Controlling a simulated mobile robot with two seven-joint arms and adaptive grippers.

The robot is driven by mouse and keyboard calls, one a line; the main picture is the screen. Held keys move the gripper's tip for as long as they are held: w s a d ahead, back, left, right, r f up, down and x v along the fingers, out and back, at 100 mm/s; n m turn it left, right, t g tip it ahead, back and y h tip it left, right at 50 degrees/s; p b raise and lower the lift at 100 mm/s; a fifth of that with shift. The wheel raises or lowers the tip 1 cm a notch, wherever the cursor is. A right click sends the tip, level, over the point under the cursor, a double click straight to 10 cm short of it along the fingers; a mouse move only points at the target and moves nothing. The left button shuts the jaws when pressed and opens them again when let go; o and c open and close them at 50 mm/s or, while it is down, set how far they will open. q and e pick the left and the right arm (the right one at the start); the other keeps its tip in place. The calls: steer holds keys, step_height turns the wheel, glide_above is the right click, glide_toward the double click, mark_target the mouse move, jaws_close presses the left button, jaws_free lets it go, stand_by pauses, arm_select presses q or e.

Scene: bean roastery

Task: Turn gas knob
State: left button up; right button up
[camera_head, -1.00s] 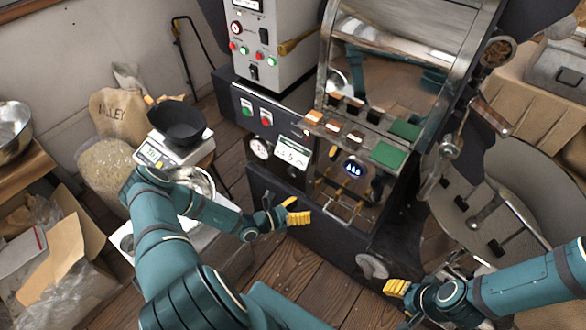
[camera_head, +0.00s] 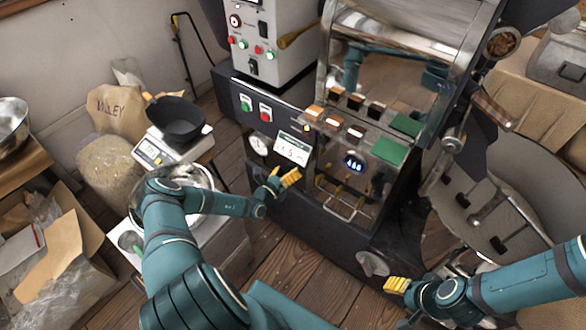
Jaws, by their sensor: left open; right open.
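A round grey knob (camera_head: 373,263) sits low on the front of the dark roasting machine (camera_head: 320,222), at its lower right; nothing marks it as the gas knob. My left gripper (camera_head: 284,179), with yellow fingertips, is open and empty. It is in front of the machine, just below a small white display panel (camera_head: 293,148) and up and left of the knob. My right gripper (camera_head: 397,285) is open and empty, a little right of and below the knob. I cannot tell its depth from the knob. Neither gripper visibly touches a control.
A round gauge (camera_head: 258,145) is partly visible left of the display. Green and red buttons (camera_head: 265,113) sit above it. A scale (camera_head: 150,152) bearing a black pan (camera_head: 176,120) stands at left. A large metal cooling bin (camera_head: 520,180) is at right. Wooden floor shows in front.

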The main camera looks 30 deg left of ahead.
arm_select(q)
steer(key=shift+w+d, duration=0.1)
steer(key=shift+w, duration=1.25)
steer(key=c, duration=1.2)
steer(key=shift+b, duration=0.3)
steer(key=n+b, duration=0.1)
steer(key=n, duration=0.3)
steer(key=shift+f+n, duration=0.1)
steer(key=shift+n, duration=0.3)
steer(key=n+b, duration=0.1)
steer(key=n, duration=0.3)
steer(key=shift+n, duration=0.4)
